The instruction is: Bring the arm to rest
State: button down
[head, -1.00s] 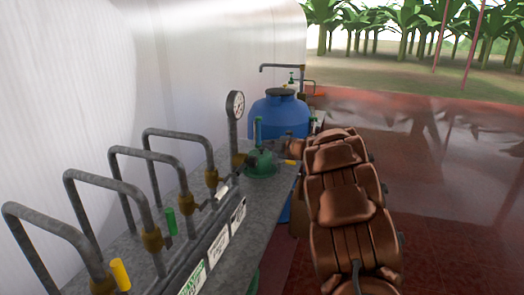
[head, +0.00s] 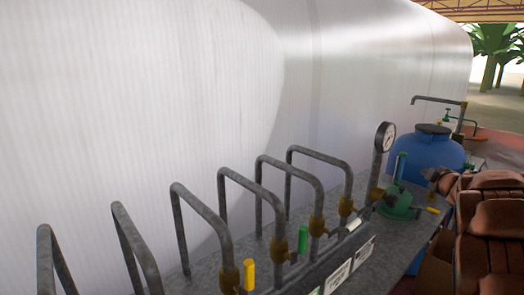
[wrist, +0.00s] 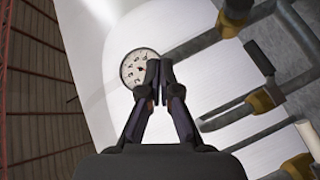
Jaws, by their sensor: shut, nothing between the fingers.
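My gripper (wrist: 159,72) shows in the wrist view, pointing up the picture from the bottom middle. Its two dark fingers lean together and meet at the tips, with nothing held. The tips overlap the right part of a round white gauge dial (wrist: 133,68), which lies beyond them; I cannot tell the gap. My gripper does not show in the head view.
Bent grey pipes (head: 240,180) with brass valves stand along a grey bench (head: 393,235) before a large pale curved wall (head: 130,90). The gauge (head: 385,137), a green pump (head: 398,205) and a blue drum (head: 430,150) are at the right.

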jog(key=s+a+f+m+g+y, duration=0.1)
jog(key=s+a+f+m+g, duration=0.2)
jog(key=s+a, duration=0.8)
jog(key=s+a+f+m+g+y, duration=0.1)
jog(key=s+a+f+m+g, duration=0.3)
jog(key=s, duration=1.9)
jog(key=s+a+f+m+g+y, duration=0.1)
jog(key=s+a+f+m+g, duration=0.3)
jog(key=s+a+f+g, duration=0.5)
jog(key=s+a, duration=0.8)
jog(key=a, duration=0.2)
jog(key=shift+s+f+g, duration=0.2)
jog(key=shift+f+g, duration=0.1)
jog(key=shift+g, duration=0.1)
jog(key=shift+s, duration=0.15)
